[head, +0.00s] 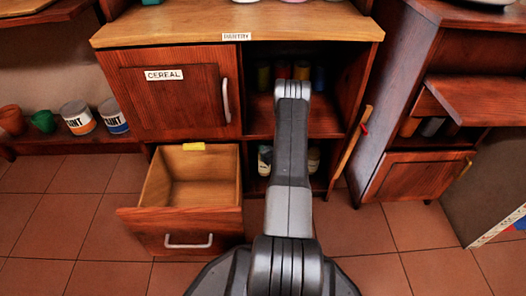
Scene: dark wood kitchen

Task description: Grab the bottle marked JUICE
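No label reading JUICE can be made out. In the dim open side of the pantry cabinet (261,33), several coloured containers stand on the upper shelf: a dark yellow one (263,76), a red one, another yellow one (302,70) and a blue one (319,78). My arm partly covers this row. On the lower shelf, two light-labelled containers (265,160) (313,160) show on either side of my arm. Their labels cannot be read. My arm reaches forward toward the open side; my gripper itself cannot be seen.
Left of the opening is a shut door marked CEREAL (164,75). Below it, an empty drawer (190,195) stands pulled out. An open door (351,145) edges the right side. Cups and paint cans (77,117) stand far left. Another cabinet (415,175) stands right.

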